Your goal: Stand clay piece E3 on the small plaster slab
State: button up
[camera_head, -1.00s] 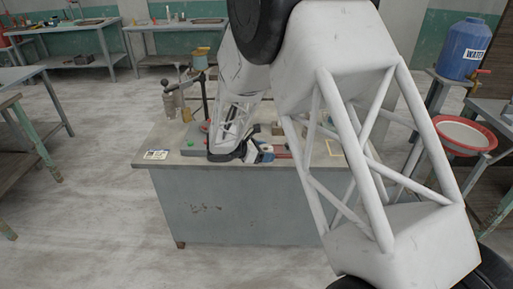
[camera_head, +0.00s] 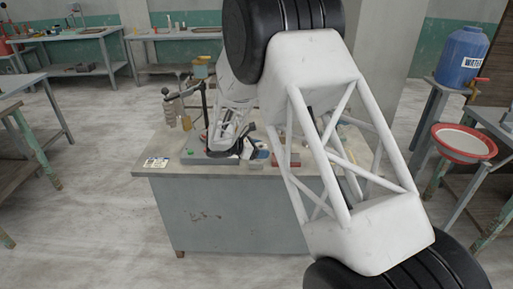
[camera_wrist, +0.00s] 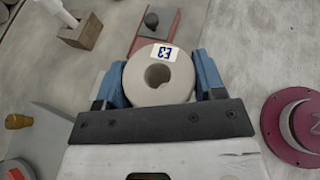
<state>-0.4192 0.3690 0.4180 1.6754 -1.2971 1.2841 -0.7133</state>
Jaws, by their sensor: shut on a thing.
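In the head view my gripper (camera_head: 248,147) is low over the workbench, small and partly covered by my own arm. I cannot tell there whether the piece touches anything below. I cannot identify the small plaster slab with certainty.
A grey board (camera_wrist: 48,125) lies at left. The workbench (camera_head: 235,215) has a label card (camera_head: 157,162).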

jog(key=w, duration=0.2)
jog(key=w+a, duration=0.1)
jog(key=w, duration=0.5)
jog(key=shift+a+f, duration=0.35)
jog(key=shift+s+f, duration=0.1)
jog(key=shift+f, duration=0.05)
jog(key=shift+f, duration=1.6)
jog(key=shift+f, duration=0.15)
jog(key=o, duration=1.2)
jog(key=v, duration=1.2)
